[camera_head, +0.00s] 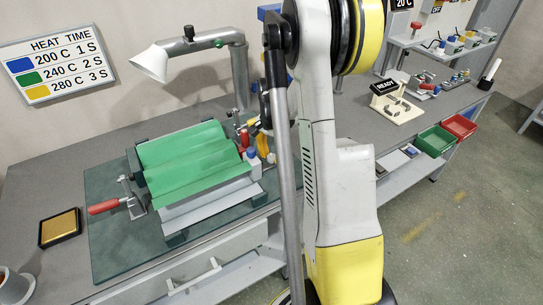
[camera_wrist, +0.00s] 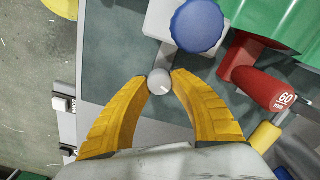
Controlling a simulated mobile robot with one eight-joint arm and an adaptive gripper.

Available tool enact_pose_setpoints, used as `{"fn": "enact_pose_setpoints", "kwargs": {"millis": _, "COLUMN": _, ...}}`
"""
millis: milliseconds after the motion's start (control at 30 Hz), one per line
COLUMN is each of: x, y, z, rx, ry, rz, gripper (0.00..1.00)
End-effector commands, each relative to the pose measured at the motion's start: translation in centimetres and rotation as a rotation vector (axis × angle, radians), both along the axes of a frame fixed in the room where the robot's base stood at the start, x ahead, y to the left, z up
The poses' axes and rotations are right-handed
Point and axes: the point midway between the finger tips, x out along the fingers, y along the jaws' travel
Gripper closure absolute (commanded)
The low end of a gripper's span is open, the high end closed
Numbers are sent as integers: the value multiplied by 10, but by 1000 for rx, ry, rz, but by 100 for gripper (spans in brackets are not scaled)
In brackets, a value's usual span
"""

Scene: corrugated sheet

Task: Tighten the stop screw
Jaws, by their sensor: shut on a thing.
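In the wrist view, the two yellow fingers of my gripper (camera_wrist: 159,84) are closed in on a small round grey knob (camera_wrist: 159,82) and touch it from both sides. A white line marks the knob's top; I cannot tell for sure that it is the stop screw. A grey bar runs from it towards a white block (camera_wrist: 155,20) with a large blue knob (camera_wrist: 198,25). The blue knob shows in the head view (camera_head: 250,152), at the right end of the green corrugated sheet (camera_head: 188,158). My arm hides much of that area.
A red handle marked 60 (camera_wrist: 262,88) is close to the right finger, with a yellow cylinder (camera_wrist: 265,136) below it. In the head view, a red-handled clamp (camera_head: 104,206) is at the sheet's left.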

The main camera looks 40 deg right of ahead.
Motion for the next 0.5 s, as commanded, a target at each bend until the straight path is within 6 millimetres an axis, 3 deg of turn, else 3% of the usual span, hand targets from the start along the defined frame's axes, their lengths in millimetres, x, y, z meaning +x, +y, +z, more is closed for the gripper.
{"fn": "enact_pose_setpoints", "kwargs": {"millis": 500, "x": -1, "y": 0, "z": 0, "rx": -1, "ry": 0, "rz": -489, "gripper": 100}}
